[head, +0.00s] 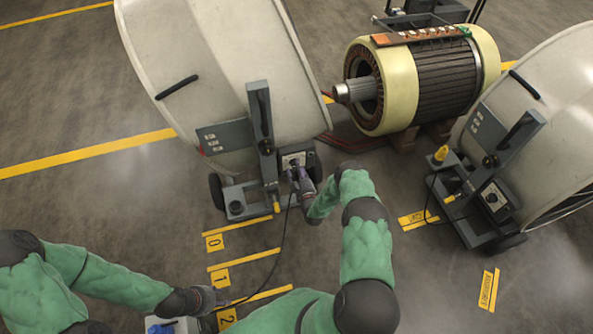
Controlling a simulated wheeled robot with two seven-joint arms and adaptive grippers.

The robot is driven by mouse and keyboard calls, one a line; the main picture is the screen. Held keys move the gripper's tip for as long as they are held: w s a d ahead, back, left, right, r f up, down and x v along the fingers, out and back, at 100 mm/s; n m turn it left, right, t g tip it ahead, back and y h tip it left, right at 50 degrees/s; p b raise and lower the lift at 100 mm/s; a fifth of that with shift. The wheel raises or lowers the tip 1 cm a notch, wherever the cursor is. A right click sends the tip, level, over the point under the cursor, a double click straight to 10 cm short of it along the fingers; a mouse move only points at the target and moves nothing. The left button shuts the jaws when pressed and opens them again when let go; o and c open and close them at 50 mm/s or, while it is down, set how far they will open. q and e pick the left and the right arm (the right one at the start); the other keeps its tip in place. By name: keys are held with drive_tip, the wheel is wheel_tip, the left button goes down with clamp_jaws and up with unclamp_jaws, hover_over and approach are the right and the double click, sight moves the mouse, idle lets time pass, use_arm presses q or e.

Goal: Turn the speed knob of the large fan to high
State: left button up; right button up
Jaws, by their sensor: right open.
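A large fan (205,60) with a pale drum housing stands on a grey wheeled frame at the upper centre-left. Its control box (297,159) sits low on the frame, with a light face plate. The knob on it is mostly hidden by my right gripper (295,170). The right gripper is open, with its fingertips at the face plate. I cannot tell whether the fingers touch the knob, nor its setting. My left gripper (216,297) is low at the left, away from the fan; its fingers are too small to read.
A second similar fan (545,110) with its own knob box (493,197) stands at the right. A black cable runs across the floor near my arms. Yellow numbered floor marks (232,273) lie in front; the floor there is mostly clear.

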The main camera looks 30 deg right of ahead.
drive_tip(key=shift+w, duration=0.3)
drive_tip(key=c, duration=1.1)
drive_tip(key=shift+m, duration=0.3)
drive_tip(key=shift+c, duration=0.2)
drive_tip(key=m, duration=0.5)
drive_tip(key=shift+d+r, duration=0.1)
drive_tip(key=m, duration=0.6)
drive_tip(key=shift+m, duration=0.4)
drive_tip(key=m, duration=1.1)
drive_tip(key=shift+d, duration=0.15)
drive_tip(key=shift+m, duration=0.4)
